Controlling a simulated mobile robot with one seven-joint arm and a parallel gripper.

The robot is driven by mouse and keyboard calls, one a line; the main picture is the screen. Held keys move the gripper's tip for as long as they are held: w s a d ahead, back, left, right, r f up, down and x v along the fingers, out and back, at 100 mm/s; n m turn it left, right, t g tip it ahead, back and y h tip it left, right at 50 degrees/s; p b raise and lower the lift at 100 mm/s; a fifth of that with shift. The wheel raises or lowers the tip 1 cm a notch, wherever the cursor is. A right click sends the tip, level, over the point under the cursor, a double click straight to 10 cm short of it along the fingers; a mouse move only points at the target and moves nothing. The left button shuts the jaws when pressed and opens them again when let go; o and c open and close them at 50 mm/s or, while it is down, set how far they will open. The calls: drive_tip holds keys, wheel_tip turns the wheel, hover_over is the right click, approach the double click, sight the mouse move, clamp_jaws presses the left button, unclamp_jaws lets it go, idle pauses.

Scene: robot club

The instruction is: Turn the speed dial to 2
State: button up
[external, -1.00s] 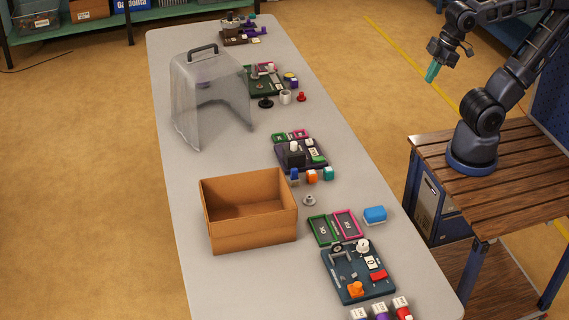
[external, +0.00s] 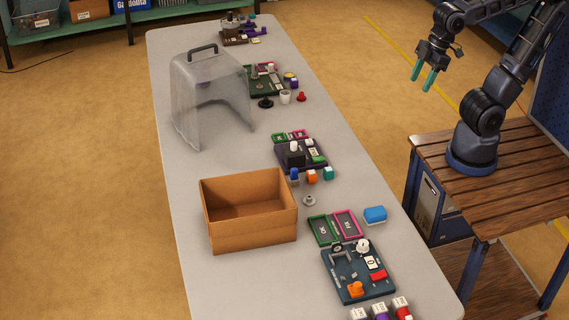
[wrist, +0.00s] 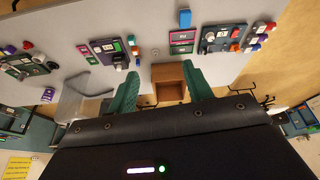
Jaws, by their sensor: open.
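My gripper (external: 422,79) is open and empty, its two teal fingers apart, high in the air to the right of the long table. It also shows in the wrist view (wrist: 161,76), with the boards far beyond the fingers. A dark blue board (external: 346,287) at the near end carries a white round knob (external: 362,246), a white card, a red block and an orange part. A dark board (external: 318,163) at mid-table carries a black block with a white knob (external: 294,146). I cannot tell which knob is the speed dial; its markings are too small to read.
An open cardboard box (external: 247,232) and a clear cover with a dark handle (external: 203,48) stand on the table's left side. Green and pink trays, a blue block (external: 375,214) and several small coloured blocks lie near the boards. A green board (external: 263,84) lies farther back.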

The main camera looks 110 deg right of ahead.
drive_tip(key=w+a+f+n+g, duration=0.1)
drive_tip(key=w+a+f+n, duration=0.1)
drive_tip(key=w, duration=0.3)
drive_tip(key=w+a+f+n, duration=0.1)
drive_tip(key=w+a, duration=0.2)
drive_tip(key=w, duration=0.2)
drive_tip(key=n+g, duration=0.3)
drive_tip(key=n, duration=0.5)
hover_over(363, 242)
wheel_tip(363, 242, down, 25)
wheel_tip(363, 242, down, 10)
drive_tip(key=shift+d+f, duration=0.1)
drive_tip(key=c, duration=1)
drive_tip(key=shift+o, duration=0.2)
